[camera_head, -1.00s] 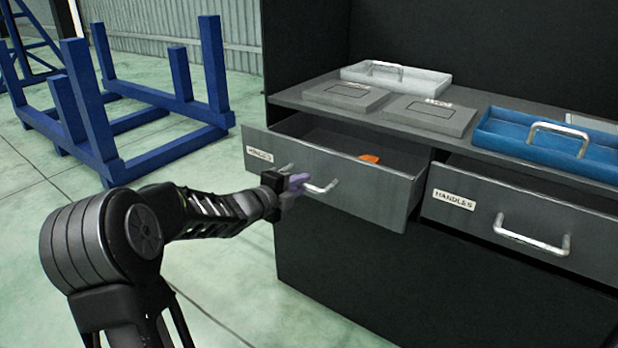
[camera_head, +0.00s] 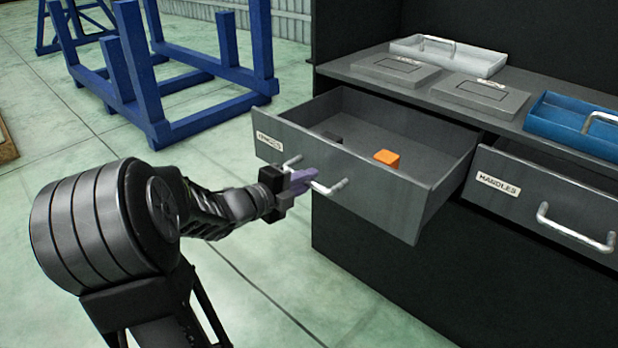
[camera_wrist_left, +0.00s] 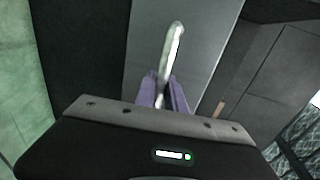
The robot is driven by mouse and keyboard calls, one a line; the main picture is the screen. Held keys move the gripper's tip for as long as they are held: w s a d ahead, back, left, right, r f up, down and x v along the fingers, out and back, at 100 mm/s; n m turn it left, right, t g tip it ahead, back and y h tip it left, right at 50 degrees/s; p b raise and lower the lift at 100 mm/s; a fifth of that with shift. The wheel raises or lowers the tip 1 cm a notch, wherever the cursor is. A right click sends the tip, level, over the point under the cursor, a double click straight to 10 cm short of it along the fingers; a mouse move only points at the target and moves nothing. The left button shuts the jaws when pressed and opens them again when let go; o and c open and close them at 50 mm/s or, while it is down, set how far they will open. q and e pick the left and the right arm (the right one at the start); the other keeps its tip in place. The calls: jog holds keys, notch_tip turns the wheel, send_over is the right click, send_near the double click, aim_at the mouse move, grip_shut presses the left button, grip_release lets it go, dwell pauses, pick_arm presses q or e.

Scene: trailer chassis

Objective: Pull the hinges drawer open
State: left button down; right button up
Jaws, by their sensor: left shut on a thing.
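The hinges drawer (camera_head: 370,190) is a grey drawer with a small white label at its left, and it stands well out of the dark cabinet. My left gripper (camera_head: 304,180) is shut on the drawer's silver bar handle (camera_head: 330,189). In the left wrist view the purple fingers (camera_wrist_left: 162,95) close around the handle (camera_wrist_left: 172,50), in front of the grey drawer face. My right gripper is not in view.
The handles drawer (camera_head: 540,195) to the right looks slightly open. On the worktop are grey flat boxes (camera_head: 395,69), a white tray (camera_head: 450,56) and a blue tray (camera_head: 580,125). A blue frame (camera_head: 135,75) stands at the back left. Green floor is free between it and the cabinet.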

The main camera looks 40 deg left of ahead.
pick_arm(q)
jog(key=c, duration=1.4)
grip_release()
jog(key=shift+c, duration=0.2)
jog(key=shift+s, duration=0.1)
jog(key=p+v, duration=0.2)
jog(key=v, duration=0.5)
jog(key=shift+s, duration=0.3)
